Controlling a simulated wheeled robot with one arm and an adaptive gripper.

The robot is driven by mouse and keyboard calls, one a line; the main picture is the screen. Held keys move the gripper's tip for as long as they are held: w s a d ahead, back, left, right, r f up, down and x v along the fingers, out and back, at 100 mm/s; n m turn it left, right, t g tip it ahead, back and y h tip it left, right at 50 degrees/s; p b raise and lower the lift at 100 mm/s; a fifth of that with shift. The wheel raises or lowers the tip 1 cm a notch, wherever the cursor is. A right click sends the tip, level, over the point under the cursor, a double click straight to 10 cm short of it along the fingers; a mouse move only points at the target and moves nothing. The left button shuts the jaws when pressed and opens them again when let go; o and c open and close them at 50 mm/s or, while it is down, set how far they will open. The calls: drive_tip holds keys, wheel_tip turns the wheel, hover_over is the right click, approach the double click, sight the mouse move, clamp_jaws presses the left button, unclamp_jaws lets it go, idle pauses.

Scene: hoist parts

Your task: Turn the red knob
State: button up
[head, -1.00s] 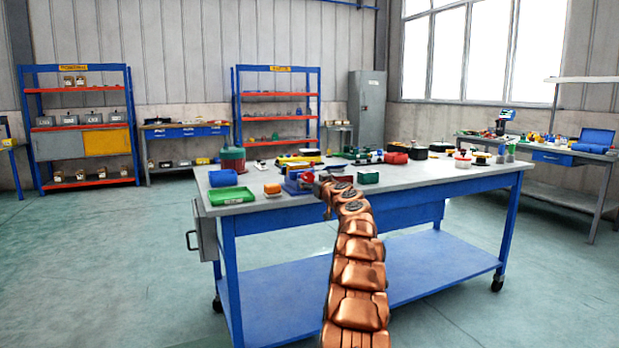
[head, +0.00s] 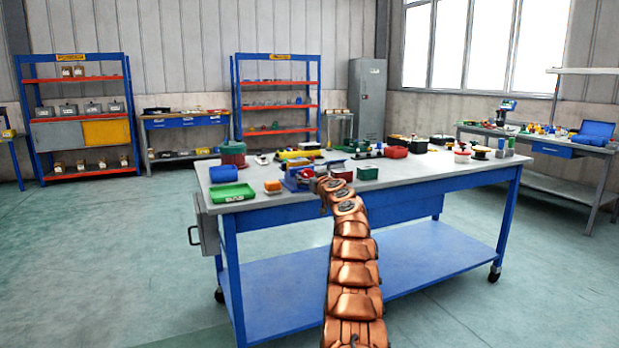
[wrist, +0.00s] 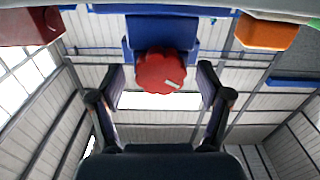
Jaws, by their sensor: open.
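The red knob (wrist: 161,71) shows in the wrist view as a round lobed knob with a small pale mark. It is fixed to a blue block (wrist: 162,33). My gripper (wrist: 160,82) is open, with one dark finger on each side of the knob and gaps between; I cannot tell how deep the knob sits between the fingertips. In the head view my copper arm reaches to the table's front edge, where the blue block (head: 296,178) shows by its end. The knob is hidden there behind my arm.
A blue-framed workbench (head: 420,179) stands ahead. Open floor surrounds the bench.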

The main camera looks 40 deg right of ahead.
drive_tip(key=shift+c, duration=0.4)
drive_tip(key=c, duration=1.1)
drive_tip(key=m, duration=0.3)
drive_tip(key=shift+m, duration=0.4)
drive_tip(key=m+p, duration=0.1)
drive_tip(key=m, duration=0.3)
drive_tip(key=shift+r+m+p, duration=0.15)
drive_tip(key=shift+m+p, duration=0.15)
drive_tip(key=shift+p, duration=0.05)
drive_tip(key=m+p, duration=0.1)
drive_tip(key=m, duration=0.3)
drive_tip(key=shift+m+p, duration=0.55)
drive_tip(key=shift+m, duration=1.55)
